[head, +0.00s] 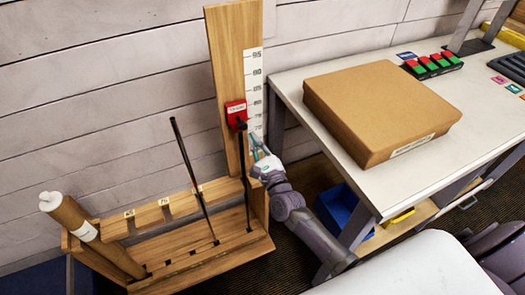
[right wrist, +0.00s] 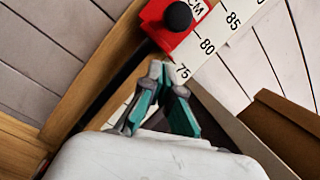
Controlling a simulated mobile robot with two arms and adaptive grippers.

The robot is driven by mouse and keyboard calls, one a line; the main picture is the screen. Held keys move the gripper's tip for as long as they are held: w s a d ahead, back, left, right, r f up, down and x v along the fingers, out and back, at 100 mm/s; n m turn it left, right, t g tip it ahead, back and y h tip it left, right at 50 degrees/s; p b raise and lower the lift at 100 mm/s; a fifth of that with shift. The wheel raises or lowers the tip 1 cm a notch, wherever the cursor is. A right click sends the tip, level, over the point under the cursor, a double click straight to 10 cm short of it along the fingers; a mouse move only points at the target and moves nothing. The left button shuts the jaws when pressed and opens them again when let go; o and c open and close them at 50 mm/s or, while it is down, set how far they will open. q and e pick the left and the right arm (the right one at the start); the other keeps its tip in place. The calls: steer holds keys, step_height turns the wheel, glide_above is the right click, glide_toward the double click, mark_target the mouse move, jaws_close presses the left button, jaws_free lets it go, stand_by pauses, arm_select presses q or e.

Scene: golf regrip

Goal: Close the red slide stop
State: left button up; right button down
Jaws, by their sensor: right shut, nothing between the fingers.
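The red slide stop (head: 236,112) sits on the upright wooden board (head: 232,50), beside a white measuring scale (head: 253,90). In the right wrist view the red slide stop (right wrist: 192,40) is at the top, with a round black knob (right wrist: 178,16) on its face. My right gripper (head: 253,143) is below and to the right of the stop, near the lower scale. In the right wrist view its teal fingertips (right wrist: 162,72) are together and empty, apart from the stop and just under it in the picture. My left gripper is not in view.
A wooden rack (head: 190,262) holds a dark club (head: 190,165), another dark shaft (head: 246,185) below the stop, and a cardboard tube (head: 95,235). A table (head: 440,150) with a cardboard box (head: 375,95) stands at the right, close to my right arm.

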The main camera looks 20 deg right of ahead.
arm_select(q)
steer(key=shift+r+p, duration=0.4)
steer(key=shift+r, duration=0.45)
arm_select(e)
steer(key=shift+a+r, duration=0.35)
steer(key=shift+r, duration=0.3)
steer(key=shift+a+r, duration=0.3)
steer(key=shift+r, duration=0.3)
steer(key=shift+s+r, duration=0.1)
arm_select(q)
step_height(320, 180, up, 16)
steer(key=p, duration=1.6)
arm_select(e)
step_height(320, 180, up, 22)
